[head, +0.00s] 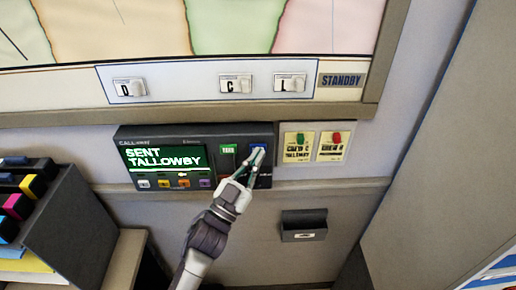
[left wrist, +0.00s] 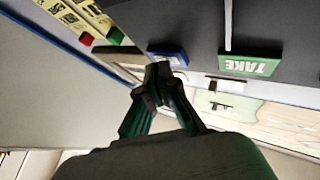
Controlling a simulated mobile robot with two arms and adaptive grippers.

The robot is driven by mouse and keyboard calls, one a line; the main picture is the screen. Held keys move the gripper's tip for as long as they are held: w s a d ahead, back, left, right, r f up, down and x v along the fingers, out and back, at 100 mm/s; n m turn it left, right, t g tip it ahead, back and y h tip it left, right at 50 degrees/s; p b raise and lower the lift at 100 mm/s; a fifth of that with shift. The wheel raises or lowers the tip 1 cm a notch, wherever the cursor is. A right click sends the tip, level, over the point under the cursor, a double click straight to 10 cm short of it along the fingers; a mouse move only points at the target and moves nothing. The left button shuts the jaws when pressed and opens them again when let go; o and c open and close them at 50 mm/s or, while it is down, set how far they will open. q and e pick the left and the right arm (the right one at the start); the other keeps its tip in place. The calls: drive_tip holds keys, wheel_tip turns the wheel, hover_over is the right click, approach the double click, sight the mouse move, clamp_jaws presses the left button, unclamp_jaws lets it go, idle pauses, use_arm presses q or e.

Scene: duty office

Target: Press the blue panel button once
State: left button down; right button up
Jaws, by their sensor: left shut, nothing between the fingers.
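The blue panel button (head: 258,148) is at the right end of the dark wall panel (head: 190,133), right of a green button (head: 228,150). My left gripper (head: 256,158) is shut and empty, its fingertips just over the lower part of the blue button in the head view. In the left wrist view the blue button (left wrist: 168,50) shows just beyond the closed fingertips (left wrist: 159,72), with the green TAKE button (left wrist: 250,62) to its right. I cannot tell whether the fingertips touch the blue button. My right gripper is not in view.
The panel's screen (head: 163,157) reads "SENT TALLOWBY", with small coloured buttons below. Right of it are cards with a green key (head: 299,140) and a red key (head: 336,138). A small dark wall tray (head: 304,229) is below. A dark rack (head: 60,220) stands at left.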

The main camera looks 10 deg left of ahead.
use_arm(q)
drive_tip(key=shift+s+d, duration=0.1)
drive_tip(key=shift+s, duration=0.45)
drive_tip(key=s, duration=0.2)
drive_tip(key=s+d+p, duration=0.1)
drive_tip(key=s, duration=0.2)
drive_tip(key=shift+d, duration=0.1)
drive_tip(key=shift+w, duration=0.1)
idle(0.6)
